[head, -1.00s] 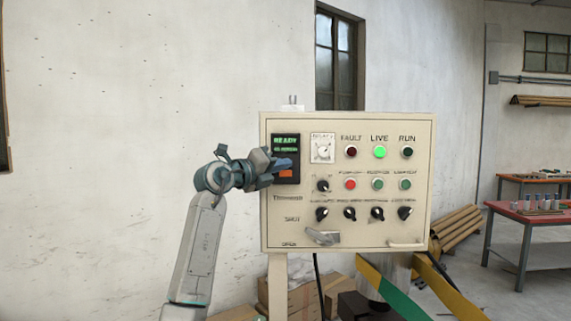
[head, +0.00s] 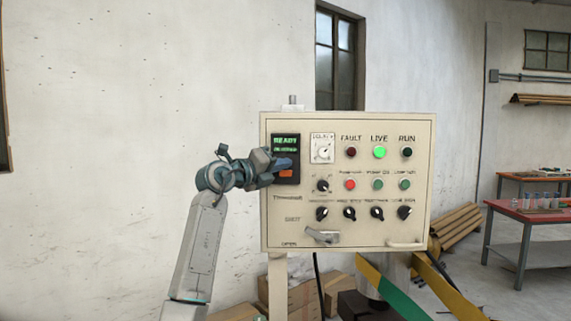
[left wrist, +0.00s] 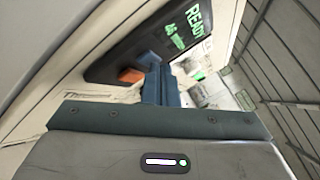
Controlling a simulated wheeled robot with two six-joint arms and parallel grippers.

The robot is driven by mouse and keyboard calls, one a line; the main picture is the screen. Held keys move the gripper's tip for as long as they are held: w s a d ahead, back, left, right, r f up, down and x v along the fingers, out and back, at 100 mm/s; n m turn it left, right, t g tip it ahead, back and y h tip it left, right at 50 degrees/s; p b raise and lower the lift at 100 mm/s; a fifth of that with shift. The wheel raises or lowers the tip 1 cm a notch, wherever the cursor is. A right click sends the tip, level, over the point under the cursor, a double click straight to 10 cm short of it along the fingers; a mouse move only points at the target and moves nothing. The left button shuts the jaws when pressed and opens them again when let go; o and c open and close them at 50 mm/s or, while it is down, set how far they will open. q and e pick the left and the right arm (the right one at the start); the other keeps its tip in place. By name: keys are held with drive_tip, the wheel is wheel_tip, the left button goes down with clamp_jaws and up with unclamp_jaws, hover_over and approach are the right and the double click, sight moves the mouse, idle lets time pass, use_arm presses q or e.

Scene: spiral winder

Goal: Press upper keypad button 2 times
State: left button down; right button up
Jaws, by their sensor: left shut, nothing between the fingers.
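The control panel (head: 380,225) is a cream box with a black keypad unit (head: 286,140) at its upper left. The unit's green screen reads READY. An orange button (head: 287,174) shows low on the unit, partly hidden by my gripper. My left gripper (head: 290,163) is shut and empty, with its tips in front of the unit at button height. In the left wrist view the blue-grey fingers (left wrist: 160,88) are together beside the orange button (left wrist: 130,75). My right gripper is not in view.
The panel also carries a lit green LIVE lamp (head: 380,152), a red button (head: 350,184), several black knobs and a grey lever (head: 322,236). Boxes (head: 300,300) lie below. A red-topped table (head: 528,215) stands at the right. The wall side at left is clear.

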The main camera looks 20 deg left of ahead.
use_arm(q)
drive_tip(key=shift+s, duration=0.1)
drive_tip(key=shift+s+d, duration=0.2)
drive_tip(key=shift+s, duration=0.45)
drive_tip(key=shift+s, duration=0.1)
drive_tip(key=shift+s+d+b, duration=0.2)
drive_tip(key=shift+s+d, duration=0.05)
drive_tip(key=shift+s, duration=0.5)
drive_tip(key=shift+s+d+b, duration=0.2)
drive_tip(key=shift+s, duration=0.6)
drive_tip(key=shift+s+d+b, duration=0.2)
drive_tip(key=shift+s+d, duration=0.05)
drive_tip(key=shift+s, duration=0.5)
idle(0.9)
